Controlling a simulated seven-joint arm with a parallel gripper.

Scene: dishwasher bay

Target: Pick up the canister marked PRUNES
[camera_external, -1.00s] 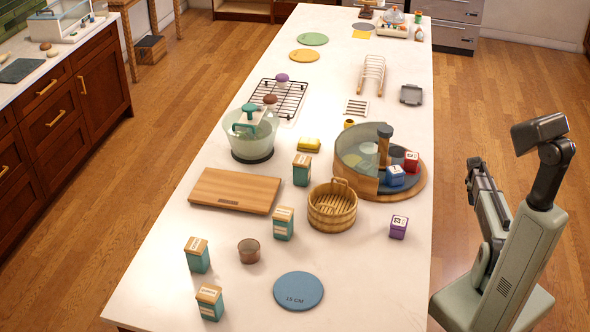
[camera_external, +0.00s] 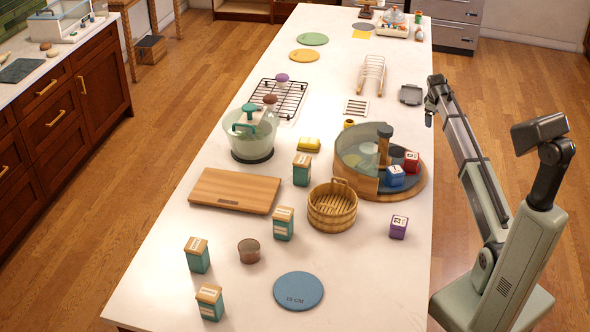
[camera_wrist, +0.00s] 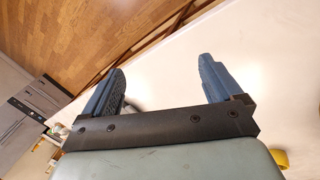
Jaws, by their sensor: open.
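Several teal canisters with wooden lids and pale labels stand on the white island in the external view. One canister (camera_external: 302,169) is behind the basket, one (camera_external: 283,223) is left of the basket, one (camera_external: 197,255) is at the near left, and one (camera_external: 210,302) is nearest the front. Their label words are too small to read, so I cannot tell which is PRUNES. My gripper (camera_external: 430,108) is raised at the island's right edge, far from the canisters. In the wrist view my gripper (camera_wrist: 160,85) is open, with nothing between its fingers.
A wooden basket (camera_external: 332,212), a cutting board (camera_external: 234,191), a small brown cup (camera_external: 249,251) and a blue disc (camera_external: 298,291) lie around the canisters. A round wooden tray with a glass wall (camera_external: 408,189) stands at the right.

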